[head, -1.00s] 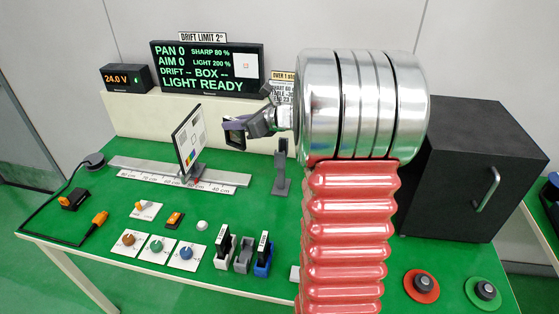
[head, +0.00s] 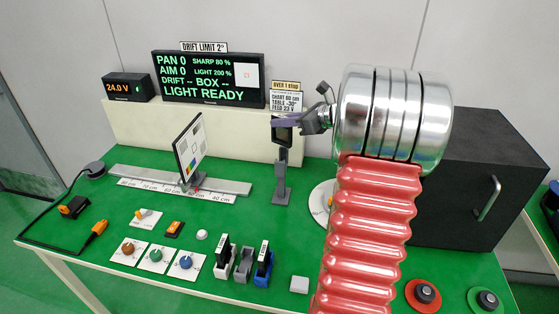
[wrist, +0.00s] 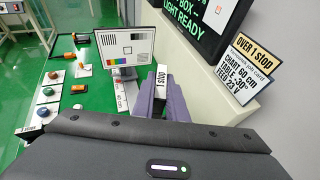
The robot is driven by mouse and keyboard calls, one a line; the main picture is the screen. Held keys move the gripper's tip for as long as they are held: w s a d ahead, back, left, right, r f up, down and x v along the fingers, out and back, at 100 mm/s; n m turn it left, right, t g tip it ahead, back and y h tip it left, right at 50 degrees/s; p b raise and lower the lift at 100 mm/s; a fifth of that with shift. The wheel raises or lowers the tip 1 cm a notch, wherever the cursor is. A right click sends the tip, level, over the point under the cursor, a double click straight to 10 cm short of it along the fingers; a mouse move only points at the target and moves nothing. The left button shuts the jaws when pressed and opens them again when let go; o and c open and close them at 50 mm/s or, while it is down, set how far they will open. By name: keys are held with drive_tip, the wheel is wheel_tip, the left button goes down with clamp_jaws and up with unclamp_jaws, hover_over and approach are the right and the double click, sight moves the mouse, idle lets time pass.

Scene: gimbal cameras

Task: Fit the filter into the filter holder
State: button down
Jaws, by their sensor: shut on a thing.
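My gripper (head: 290,124) is shut on a dark, square-framed filter (head: 283,137). In the wrist view, the filter's white label (wrist: 162,76) reads "1 stop" between my purple fingers (wrist: 168,100). The filter is upright, directly above or at the top of the grey filter holder (head: 281,184), a slim post on the green table. In the head view their edges meet or overlap; I cannot tell whether they touch or whether the filter is seated. The holder is hidden in the wrist view.
The test chart (head: 189,145) stands on a ruler rail (head: 225,186) left of the holder. A black box (head: 470,180) stands right; a sign (head: 287,98) stands behind.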

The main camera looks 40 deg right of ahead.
sight(285, 146)
drive_tip(key=shift+f, duration=2.75)
drive_tip(key=shift+f, duration=1.85)
drive_tip(key=c, duration=1.8)
unclamp_jaws()
drive_tip(key=shift+f, duration=0.15)
drive_tip(key=shift+o, duration=0.2)
drive_tip(key=v, duration=1.2)
